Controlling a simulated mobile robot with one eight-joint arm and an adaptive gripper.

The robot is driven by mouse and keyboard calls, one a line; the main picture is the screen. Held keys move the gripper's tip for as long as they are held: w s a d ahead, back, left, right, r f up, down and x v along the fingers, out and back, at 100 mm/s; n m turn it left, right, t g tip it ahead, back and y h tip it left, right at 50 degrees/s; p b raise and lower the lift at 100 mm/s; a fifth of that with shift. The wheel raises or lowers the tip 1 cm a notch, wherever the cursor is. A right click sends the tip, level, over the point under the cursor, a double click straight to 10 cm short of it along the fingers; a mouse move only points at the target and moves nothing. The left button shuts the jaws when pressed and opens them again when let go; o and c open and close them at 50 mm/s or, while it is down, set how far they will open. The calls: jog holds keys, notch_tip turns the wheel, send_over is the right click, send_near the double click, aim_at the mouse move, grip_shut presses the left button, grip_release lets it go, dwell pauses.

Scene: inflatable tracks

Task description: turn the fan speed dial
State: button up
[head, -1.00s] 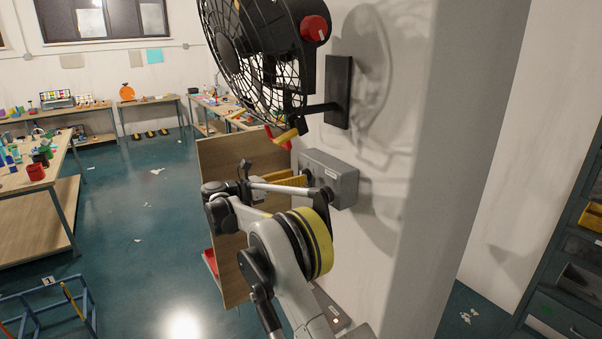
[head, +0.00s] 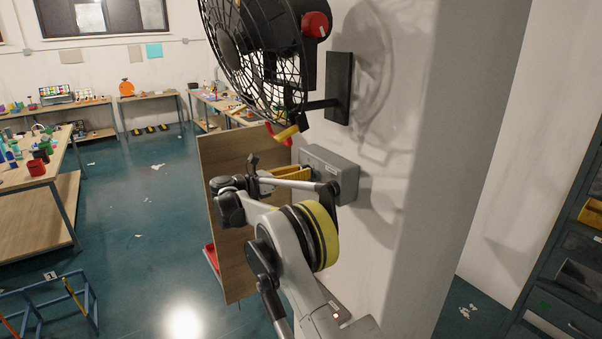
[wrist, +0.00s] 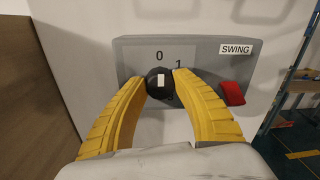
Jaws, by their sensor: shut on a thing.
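The fan speed dial (wrist: 160,84) is a small round black knob with a white mark on the grey control box (wrist: 200,55). The white mark is near upright, below the printed "0", with "1" to its right. My gripper (wrist: 160,88) has its two yellow fingers on either side of the dial, shut on it. In the head view the same grey box (head: 340,172) is on the wall, and my gripper (head: 300,172) reaches its left side; the dial is hidden there.
A red switch (wrist: 232,93) under the SWING label (wrist: 236,49) is right of the dial. A black caged fan (head: 255,55) hangs above the box. A wooden panel (head: 222,160) stands left of my arm. Open floor lies left.

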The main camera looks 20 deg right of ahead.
jog(key=shift+m, duration=0.3)
jog(key=m+b, duration=0.3)
jog(key=b, duration=0.1)
jog(key=shift+f, duration=0.1)
jog(key=m+b, duration=0.3)
jog(key=m, duration=0.2)
jog(key=shift+s+m, duration=0.1)
jog(key=shift+m, duration=0.2)
jog(key=m+b, duration=0.2)
jog(key=m, duration=0.3)
jog(key=shift+d+y, duration=0.1)
jog(key=shift+y, duration=0.2)
jog(key=m+t+b, duration=0.1)
jog(key=m, duration=0.3)
jog(key=shift+s+m, duration=0.1)
jog(key=shift+m, duration=0.2)
jog(key=shift+b, duration=0.3)
jog(key=o, duration=1.2)
